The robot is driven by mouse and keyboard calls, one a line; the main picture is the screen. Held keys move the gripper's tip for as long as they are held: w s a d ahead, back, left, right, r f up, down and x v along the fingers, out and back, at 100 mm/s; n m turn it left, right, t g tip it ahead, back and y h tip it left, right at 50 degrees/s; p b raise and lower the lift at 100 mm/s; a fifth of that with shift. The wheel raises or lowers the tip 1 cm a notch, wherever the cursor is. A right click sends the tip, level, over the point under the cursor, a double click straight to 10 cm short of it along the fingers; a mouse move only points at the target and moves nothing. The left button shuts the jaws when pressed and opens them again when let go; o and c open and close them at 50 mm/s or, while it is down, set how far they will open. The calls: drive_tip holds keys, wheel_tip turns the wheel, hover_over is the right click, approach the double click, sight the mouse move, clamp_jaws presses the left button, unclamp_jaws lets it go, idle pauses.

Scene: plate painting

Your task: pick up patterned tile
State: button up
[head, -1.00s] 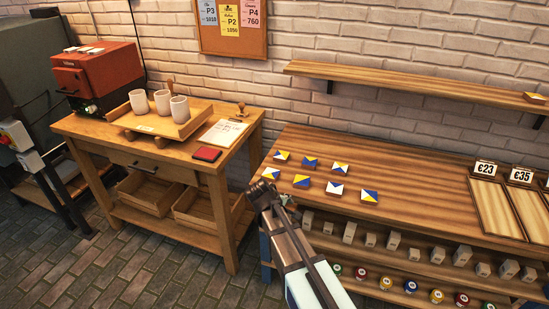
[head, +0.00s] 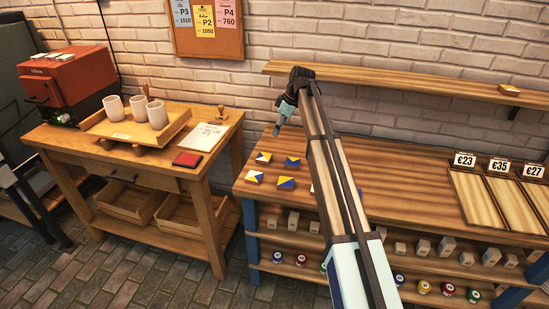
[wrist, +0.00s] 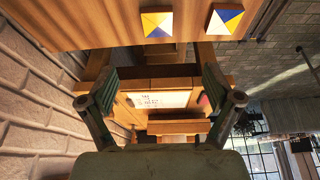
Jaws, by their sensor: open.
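Several small square patterned tiles lie on the wooden bench top (head: 400,163), with triangles in white, yellow and blue. Visible ones are a back-left tile (head: 263,157), a back tile (head: 293,162), a front-left tile (head: 254,176) and a front tile (head: 285,183). My arm hides others. My gripper (head: 283,116) is raised above the back of the bench, near the wall, apart from the tiles. In the wrist view my gripper (wrist: 158,75) is open and empty, and two tiles (wrist: 157,22) (wrist: 225,20) show beyond the fingers at the top.
A wall shelf (head: 400,82) runs close to my gripper, with one more tile (head: 509,90) at its right. Priced display boards (head: 480,200) stand at the bench's right. A side table (head: 150,155) with cups stands left. Blocks and paint pots fill the lower shelves.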

drive_tip(key=p, duration=0.3)
hover_over(264, 156)
drive_tip(key=d, duration=0.2)
drive_tip(key=f, duration=1)
drive_tip(key=shift+s, duration=0.4)
drive_tip(key=shift+p+x, duration=0.75)
drive_tip(key=shift+x, duration=2.05)
drive_tip(key=shift+d, duration=0.15)
drive_tip(key=c, duration=1.3)
